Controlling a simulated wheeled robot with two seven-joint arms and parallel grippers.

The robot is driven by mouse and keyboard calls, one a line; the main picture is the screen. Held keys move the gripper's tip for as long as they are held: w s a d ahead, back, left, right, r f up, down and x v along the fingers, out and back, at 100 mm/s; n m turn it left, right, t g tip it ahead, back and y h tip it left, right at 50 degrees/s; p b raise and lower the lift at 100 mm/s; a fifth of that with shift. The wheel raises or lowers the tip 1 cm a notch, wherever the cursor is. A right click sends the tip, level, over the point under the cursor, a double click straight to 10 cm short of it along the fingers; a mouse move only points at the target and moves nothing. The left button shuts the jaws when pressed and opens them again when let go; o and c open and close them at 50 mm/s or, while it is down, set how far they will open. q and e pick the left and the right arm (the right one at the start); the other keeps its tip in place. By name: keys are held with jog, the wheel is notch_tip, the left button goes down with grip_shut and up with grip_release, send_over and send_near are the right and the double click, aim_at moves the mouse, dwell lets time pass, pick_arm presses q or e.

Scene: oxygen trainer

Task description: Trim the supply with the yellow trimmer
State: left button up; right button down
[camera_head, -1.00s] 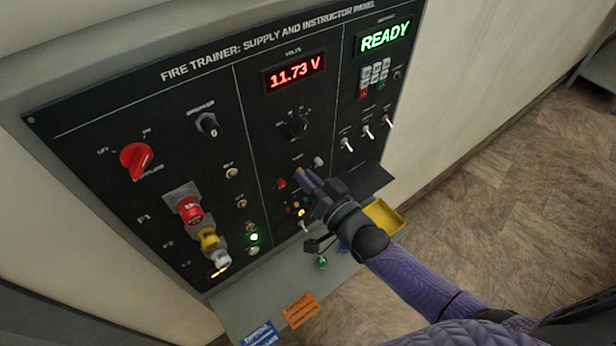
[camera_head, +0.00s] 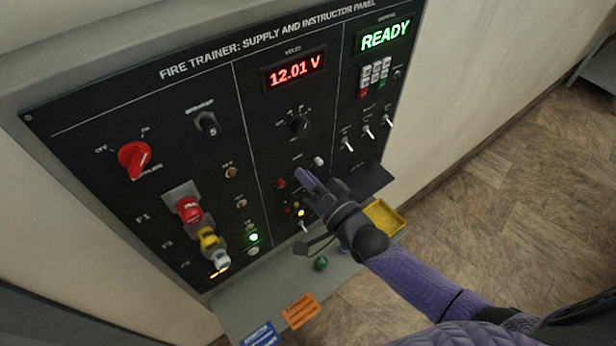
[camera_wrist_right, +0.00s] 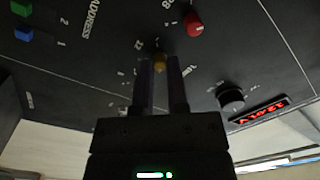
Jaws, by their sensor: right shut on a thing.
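The yellow trimmer (camera_wrist_right: 160,63) is a small knob on the black panel (camera_head: 200,160), between my right gripper's fingertips in the right wrist view. In the head view the fingers hide it. My right gripper (camera_head: 306,182) is shut on it; its fingers also show in the right wrist view (camera_wrist_right: 160,68). The red volts display (camera_head: 295,71) on the panel reads 12.01 V. My left gripper is not in view.
A red knob (camera_wrist_right: 193,23) and a black selector (camera_wrist_right: 231,96) are close to the fingers. Toggle switches (camera_head: 368,131) stick out at right. A grey shelf (camera_head: 240,306) below holds orange (camera_head: 300,311) and blue tags and a yellow tray (camera_head: 384,217).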

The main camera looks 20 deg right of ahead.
jog(key=c, duration=0.6)
grip_release()
jog(key=shift+c, duration=0.2)
jog(key=v, duration=1)
